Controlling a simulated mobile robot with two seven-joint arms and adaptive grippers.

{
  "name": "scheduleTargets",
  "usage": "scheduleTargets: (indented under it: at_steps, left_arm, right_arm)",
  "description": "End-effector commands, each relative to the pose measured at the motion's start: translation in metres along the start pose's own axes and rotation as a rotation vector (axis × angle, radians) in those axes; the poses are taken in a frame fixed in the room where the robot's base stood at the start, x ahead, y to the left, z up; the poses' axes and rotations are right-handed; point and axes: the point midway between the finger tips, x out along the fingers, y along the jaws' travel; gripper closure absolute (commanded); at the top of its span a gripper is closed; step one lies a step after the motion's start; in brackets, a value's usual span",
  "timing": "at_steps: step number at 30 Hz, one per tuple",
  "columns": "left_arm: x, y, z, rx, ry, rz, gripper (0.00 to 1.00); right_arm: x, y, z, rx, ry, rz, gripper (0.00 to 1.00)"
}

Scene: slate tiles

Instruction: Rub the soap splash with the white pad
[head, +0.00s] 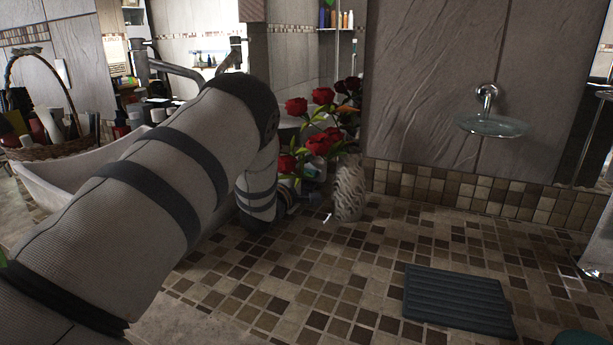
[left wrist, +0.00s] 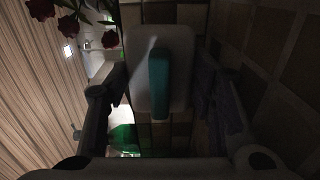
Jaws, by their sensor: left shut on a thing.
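The white pad (left wrist: 141,70) with a teal handle (left wrist: 159,85) lies between the fingers of my left gripper (left wrist: 165,105) in the left wrist view. My left gripper is shut on it. In the head view my left arm hides most of this gripper (head: 290,207), low over the tiled counter beside a patterned vase. A small white mark (head: 327,217) shows near it; I cannot tell whether it is the pad's edge or something on the tiles. I cannot make out the soap splash clearly in either view. My right gripper is not in view.
The pale vase (head: 349,190) stands right of my left gripper, near red roses (head: 323,97). A blue-grey ribbed mat (head: 458,299) lies at front right. A white basin (head: 75,178) and a basket (head: 55,150) are at left. The tiles between vase and mat are clear.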

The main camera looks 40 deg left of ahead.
Motion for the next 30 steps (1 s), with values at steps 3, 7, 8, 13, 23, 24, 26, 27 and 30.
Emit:
scheduleTargets:
  at_steps: [3, 7, 8, 13, 23, 24, 26, 27, 30]
  left_arm:
    - [0.0, 0.002, 0.0, -0.001, 0.0, 0.003, 0.73]
    - [0.0, 0.002, 0.0, -0.001, 0.0, 0.003, 0.73]
    - [0.0, 0.002, 0.0, -0.001, 0.0, 0.003, 0.73]
    - [0.001, 0.001, 0.0, -0.001, 0.0, 0.002, 0.73]
    - [0.008, 0.001, 0.0, -0.001, 0.0, 0.002, 0.73]
    - [0.009, 0.001, 0.0, -0.001, 0.0, 0.002, 0.73]
    - [0.01, 0.001, 0.0, -0.001, 0.0, 0.002, 0.73]
    - [0.011, 0.001, 0.0, -0.001, 0.0, 0.001, 0.73]
    - [0.013, 0.001, 0.0, -0.001, 0.0, 0.002, 0.73]
  right_arm:
    - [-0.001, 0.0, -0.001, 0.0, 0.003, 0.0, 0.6]
    - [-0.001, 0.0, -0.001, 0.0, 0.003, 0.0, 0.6]
    - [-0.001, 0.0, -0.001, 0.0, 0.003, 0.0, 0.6]
    - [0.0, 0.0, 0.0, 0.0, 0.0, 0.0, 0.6]
    - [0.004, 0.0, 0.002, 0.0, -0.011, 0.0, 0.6]
    - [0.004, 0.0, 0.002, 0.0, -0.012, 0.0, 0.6]
    - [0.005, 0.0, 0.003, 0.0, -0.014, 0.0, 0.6]
    - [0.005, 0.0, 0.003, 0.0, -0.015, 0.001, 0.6]
    - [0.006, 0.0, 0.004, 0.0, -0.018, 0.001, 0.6]
